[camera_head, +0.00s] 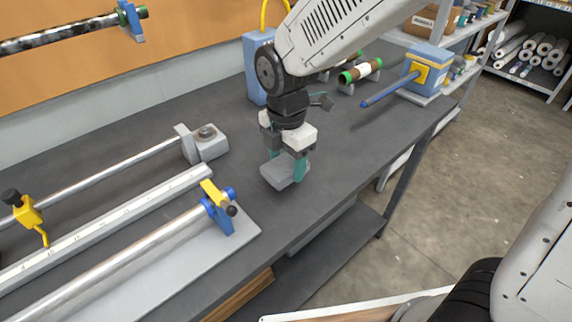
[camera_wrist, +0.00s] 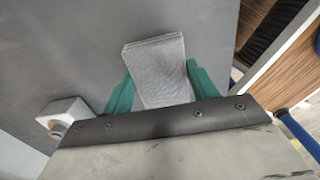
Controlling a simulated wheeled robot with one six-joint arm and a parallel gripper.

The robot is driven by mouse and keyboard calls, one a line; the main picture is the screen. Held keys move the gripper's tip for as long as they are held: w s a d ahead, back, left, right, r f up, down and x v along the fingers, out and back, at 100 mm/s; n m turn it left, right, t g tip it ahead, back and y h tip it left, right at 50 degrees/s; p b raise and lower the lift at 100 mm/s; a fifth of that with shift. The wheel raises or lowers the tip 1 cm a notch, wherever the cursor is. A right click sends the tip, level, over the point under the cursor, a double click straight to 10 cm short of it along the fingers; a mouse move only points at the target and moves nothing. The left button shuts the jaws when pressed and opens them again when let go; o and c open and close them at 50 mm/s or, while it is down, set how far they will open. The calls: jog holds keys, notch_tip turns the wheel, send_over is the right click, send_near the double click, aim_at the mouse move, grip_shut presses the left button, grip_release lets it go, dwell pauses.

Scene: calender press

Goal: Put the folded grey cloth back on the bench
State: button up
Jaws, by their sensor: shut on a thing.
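The folded grey cloth (camera_head: 283,173) is between the green fingers of my gripper (camera_head: 287,166), over the dark bench (camera_head: 335,150). My gripper points down and is shut on the cloth. In the wrist view the cloth (camera_wrist: 158,65) sticks out beyond the two green fingertips of my gripper (camera_wrist: 162,85), with the grey bench top (camera_wrist: 60,50) behind it. The cloth is at or just above the bench surface; I cannot tell whether it touches.
To the left lie metal rods and a ruled bar (camera_head: 110,228) with a yellow-and-blue clamp (camera_head: 220,205). A blue box (camera_head: 258,65) stands behind my arm. A blue-and-yellow device with a blue handle (camera_head: 425,72) is at the far right end. Bench top right of my gripper is clear.

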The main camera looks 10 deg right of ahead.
aim_at(287, 157)
jog(key=shift+w+d+f, duration=0.1)
jog(key=shift+w+d, duration=0.05)
jog(key=shift+w, duration=0.8)
jog(key=shift+f, duration=1.7)
jog(key=shift+f, duration=0.15)
jog(key=o, duration=0.9)
